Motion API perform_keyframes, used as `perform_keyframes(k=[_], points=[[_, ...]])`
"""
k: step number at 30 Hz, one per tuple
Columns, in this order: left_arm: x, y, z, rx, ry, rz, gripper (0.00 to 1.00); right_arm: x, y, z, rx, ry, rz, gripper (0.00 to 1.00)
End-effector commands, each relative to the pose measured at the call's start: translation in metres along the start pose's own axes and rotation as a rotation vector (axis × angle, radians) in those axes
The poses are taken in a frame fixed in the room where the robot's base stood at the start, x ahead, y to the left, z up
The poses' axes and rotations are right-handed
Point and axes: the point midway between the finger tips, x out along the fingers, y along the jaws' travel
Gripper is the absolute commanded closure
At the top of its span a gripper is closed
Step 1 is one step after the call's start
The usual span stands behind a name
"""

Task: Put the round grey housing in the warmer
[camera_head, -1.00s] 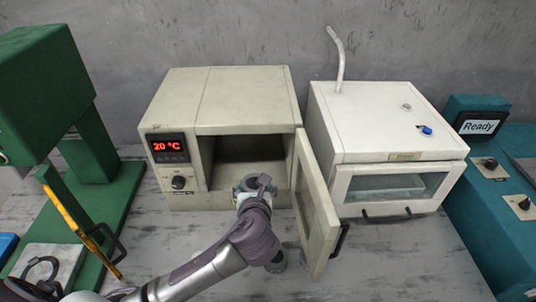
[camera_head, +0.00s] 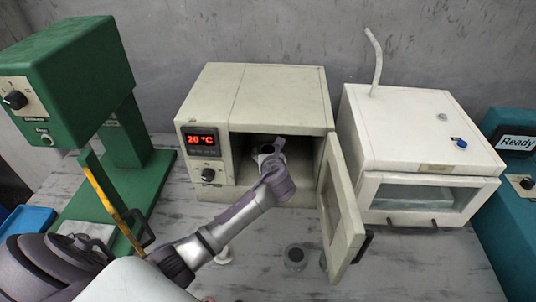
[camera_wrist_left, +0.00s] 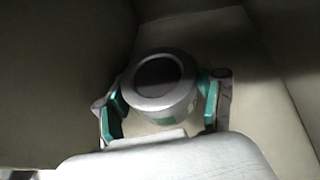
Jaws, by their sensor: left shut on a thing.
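The warmer (camera_head: 252,97) is the cream box with a red temperature display. Its door (camera_head: 343,205) stands open toward the front right. My left arm reaches in through the opening, and my left gripper (camera_head: 268,150) is inside the chamber. In the left wrist view the round grey housing (camera_wrist_left: 158,82) sits between the teal fingertips of my left gripper (camera_wrist_left: 162,105), which is shut on it. The housing has a dark round opening in its top. I cannot tell whether its underside touches the chamber floor. My right gripper is not in view.
A white oven-like box (camera_head: 420,135) stands right of the warmer, close to the open door. A green press (camera_head: 75,90) stands at the left. A small dark round part (camera_head: 295,257) and a small white part (camera_head: 223,256) lie on the table in front.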

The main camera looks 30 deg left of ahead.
Motion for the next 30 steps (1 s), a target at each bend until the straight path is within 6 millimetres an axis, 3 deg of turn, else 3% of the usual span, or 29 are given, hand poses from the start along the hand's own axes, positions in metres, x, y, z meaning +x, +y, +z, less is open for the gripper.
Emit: perform_keyframes(k=[5, 13, 26, 27, 30], points=[[0.016, -0.001, 0.008, 0.000, -0.003, -0.001, 0.83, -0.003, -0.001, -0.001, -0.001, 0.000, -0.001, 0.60], [0.029, -0.001, -0.021, 0.001, 0.001, -0.001, 0.83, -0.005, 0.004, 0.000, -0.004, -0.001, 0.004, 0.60], [0.032, -0.001, -0.028, 0.002, -0.002, -0.002, 0.83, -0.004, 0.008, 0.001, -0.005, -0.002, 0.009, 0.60], [0.032, -0.001, -0.029, 0.001, 0.000, -0.002, 0.28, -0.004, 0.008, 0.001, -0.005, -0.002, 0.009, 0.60], [0.032, -0.001, -0.029, 0.001, 0.000, -0.002, 0.12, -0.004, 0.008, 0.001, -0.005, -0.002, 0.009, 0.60]])
